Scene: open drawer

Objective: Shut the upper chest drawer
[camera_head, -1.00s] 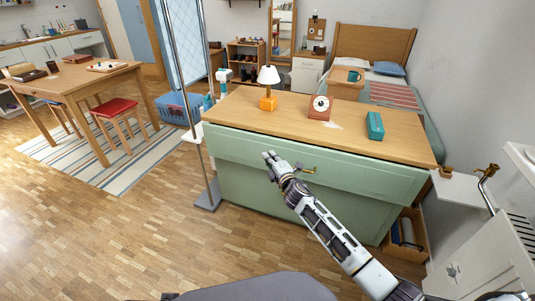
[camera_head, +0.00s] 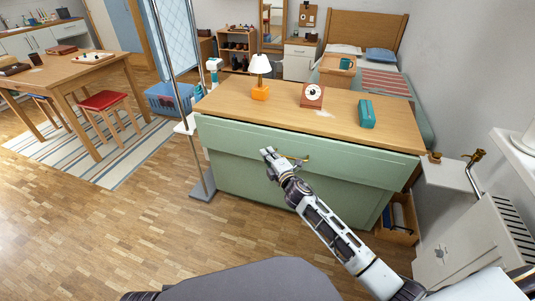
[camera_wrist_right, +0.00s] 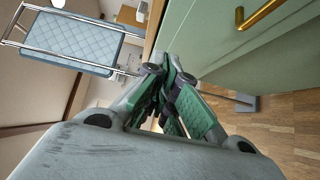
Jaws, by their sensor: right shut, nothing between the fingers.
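The green chest (camera_head: 235,178) with a wooden top stands in front of me. Its upper drawer (camera_head: 345,170) has a brass handle (camera_head: 301,160), which also shows in the right wrist view (camera_wrist_right: 262,12). The drawer's front appears to stand slightly forward of the panel below; the exact gap cannot be told. My right gripper (camera_head: 268,153) is shut and empty, with its fingertips at the drawer front, left of the handle. In the right wrist view, the closed fingers (camera_wrist_right: 172,80) point along the green front; contact cannot be made out. My left gripper is not in view.
A lamp (camera_head: 260,75), a clock (camera_head: 312,96) and a teal box (camera_head: 366,114) stand on the chest. A metal rack pole (camera_head: 196,150) rises at its left. A white unit (camera_head: 470,245) and a wooden crate (camera_head: 398,235) are at the right.

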